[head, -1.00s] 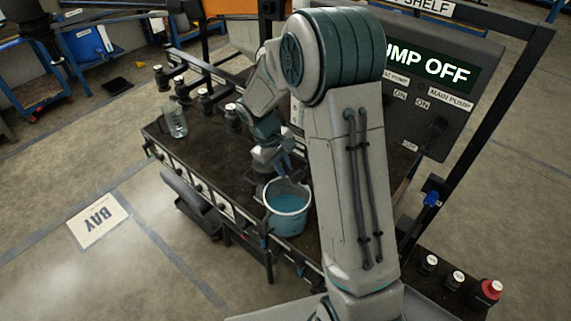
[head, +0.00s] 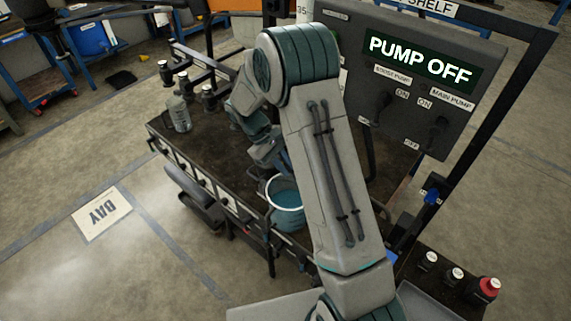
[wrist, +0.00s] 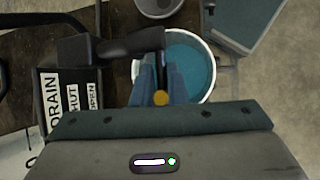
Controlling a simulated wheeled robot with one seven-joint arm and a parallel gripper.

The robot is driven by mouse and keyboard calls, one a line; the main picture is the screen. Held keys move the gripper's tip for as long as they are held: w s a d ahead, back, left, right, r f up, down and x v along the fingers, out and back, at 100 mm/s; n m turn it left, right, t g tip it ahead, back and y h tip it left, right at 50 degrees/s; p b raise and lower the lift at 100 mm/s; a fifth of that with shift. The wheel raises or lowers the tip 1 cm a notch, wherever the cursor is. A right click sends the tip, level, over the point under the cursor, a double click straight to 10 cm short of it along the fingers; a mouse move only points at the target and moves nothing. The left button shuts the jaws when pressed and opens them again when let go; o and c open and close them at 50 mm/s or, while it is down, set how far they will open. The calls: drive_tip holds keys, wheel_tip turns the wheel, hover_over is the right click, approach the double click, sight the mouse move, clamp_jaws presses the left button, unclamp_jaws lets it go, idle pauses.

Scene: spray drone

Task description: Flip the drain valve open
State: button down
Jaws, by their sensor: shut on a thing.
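The drain valve's black lever (wrist: 130,45) lies crosswise in the wrist view, beside a label board (wrist: 70,105) reading DRAIN, SHUT and OPEN. My gripper (wrist: 162,68) has its blue-grey fingers close together at the lever's right end and is shut on it. The fingers partly hide the lever's tip. Below them is a white-rimmed bucket (wrist: 205,65) holding blue liquid. In the head view the bucket (head: 286,208) sits at the bench's front edge; my arm covers part of it, and the lever cannot be made out there.
The dark bench (head: 200,145) carries a clear bottle (head: 180,113) and several black-capped fittings at its left. A control panel (head: 420,75) reading PUMP OFF stands behind, at right. Floor is open at left.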

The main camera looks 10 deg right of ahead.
drive_tip(key=c, duration=1.5)
unclamp_jaws()
drive_tip(key=shift+a+f, duration=0.15)
drive_tip(key=shift+a, duration=0.2)
drive_tip(key=shift+d, duration=0.2)
drive_tip(key=b+v, duration=0.1)
drive_tip(key=v, duration=1.3)
drive_tip(key=shift+s+d, duration=0.1)
